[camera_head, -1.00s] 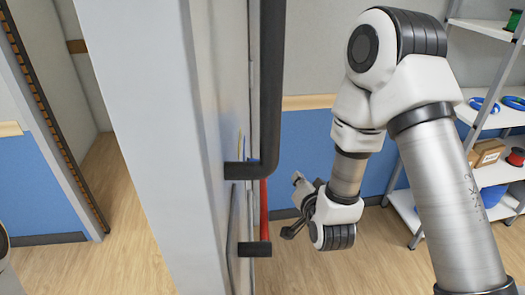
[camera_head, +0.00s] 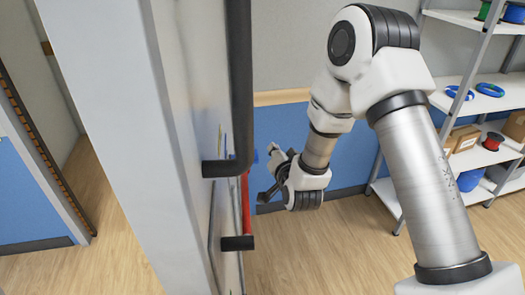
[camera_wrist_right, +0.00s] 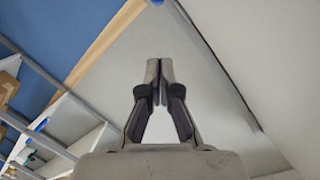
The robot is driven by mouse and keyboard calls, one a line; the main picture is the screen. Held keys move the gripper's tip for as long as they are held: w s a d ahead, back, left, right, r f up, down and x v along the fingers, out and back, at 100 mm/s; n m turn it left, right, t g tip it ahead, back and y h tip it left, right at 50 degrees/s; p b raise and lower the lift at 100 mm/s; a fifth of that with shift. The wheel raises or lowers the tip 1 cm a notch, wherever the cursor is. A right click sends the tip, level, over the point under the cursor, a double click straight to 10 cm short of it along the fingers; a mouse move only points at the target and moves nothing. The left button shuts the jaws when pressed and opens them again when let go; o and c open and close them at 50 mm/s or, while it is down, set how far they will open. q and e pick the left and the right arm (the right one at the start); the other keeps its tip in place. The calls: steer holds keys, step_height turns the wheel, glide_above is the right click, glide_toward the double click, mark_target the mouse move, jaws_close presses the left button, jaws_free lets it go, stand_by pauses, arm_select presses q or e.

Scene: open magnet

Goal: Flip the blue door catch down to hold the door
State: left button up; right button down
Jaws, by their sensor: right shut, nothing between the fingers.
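The door (camera_head: 110,130) is a tall white panel seen nearly edge-on left of centre in the head view, with a dark bar handle (camera_head: 239,90) and a red bar (camera_head: 245,200). A small blue piece (camera_head: 255,156), possibly the catch, shows just behind the handle's lower end, mostly hidden. A blue bit also shows at the top edge of the right wrist view (camera_wrist_right: 156,2), beyond the fingertips. My right gripper (camera_head: 268,170) is beside the door, right of the handle. In the wrist view its fingers (camera_wrist_right: 160,66) are shut and empty. My left gripper is out of view.
A shelf rack (camera_head: 490,100) with spools and boxes stands at the right. A blue and grey wall (camera_head: 350,160) is behind my right arm. Wooden floor (camera_head: 320,250) is clear between door and rack. An opening with a dark-edged frame is at far left.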

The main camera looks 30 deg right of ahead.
steer(key=w+f, duration=0.2)
steer(key=w+a+f+p, duration=0.1)
steer(key=w, duration=0.1)
steer(key=shift+w+a+f+p, duration=0.1)
steer(key=shift+a+f+p, duration=0.1)
steer(key=shift+f+p, duration=0.15)
